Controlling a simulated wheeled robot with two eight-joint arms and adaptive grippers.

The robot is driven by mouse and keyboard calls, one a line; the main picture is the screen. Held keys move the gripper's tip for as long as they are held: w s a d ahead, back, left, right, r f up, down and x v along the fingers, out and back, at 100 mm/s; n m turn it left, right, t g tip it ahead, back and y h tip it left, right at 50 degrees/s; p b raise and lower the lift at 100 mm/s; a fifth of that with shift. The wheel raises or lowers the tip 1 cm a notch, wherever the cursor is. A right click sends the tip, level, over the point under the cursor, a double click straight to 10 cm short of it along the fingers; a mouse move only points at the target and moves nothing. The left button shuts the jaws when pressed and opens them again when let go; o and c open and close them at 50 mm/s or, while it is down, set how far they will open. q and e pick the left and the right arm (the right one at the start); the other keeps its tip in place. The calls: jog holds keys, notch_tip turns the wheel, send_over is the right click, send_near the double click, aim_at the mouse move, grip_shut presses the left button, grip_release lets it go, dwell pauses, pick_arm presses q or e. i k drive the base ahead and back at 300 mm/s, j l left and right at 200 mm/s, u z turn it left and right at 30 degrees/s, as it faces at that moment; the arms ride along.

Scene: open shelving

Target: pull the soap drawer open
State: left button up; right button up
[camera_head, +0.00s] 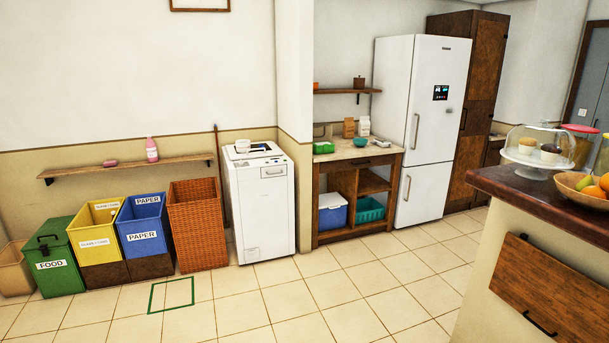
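A white washing machine (265,215) stands against the wall near the middle of the head view, to the right of a wicker basket. A narrow panel with a small dark recess (273,172) runs across the upper front of the machine; it looks like the soap drawer and appears flush, but it is too small to be certain. A white item (243,146) and a dark control panel show on the machine's top. Neither of my grippers is in view.
The tiled floor (290,305) before the machine is clear, with a green square outline (171,294) marked on it. A wicker basket (196,222) and several bins stand left. A wooden shelf unit (354,200) stands right; a counter (540,196) fills the right foreground.

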aim_at(268, 171)
jog(key=i, duration=0.85)
jog(key=i+l, duration=0.1)
jog(key=i, duration=0.8)
jog(key=i+u, duration=0.1)
jog(key=i, duration=0.75)
jog(key=i+l, duration=0.1)
jog(key=i, duration=0.8)
jog(key=i+l, duration=0.15)
jog(key=i, duration=0.7)
jog(key=j+u, duration=0.05)
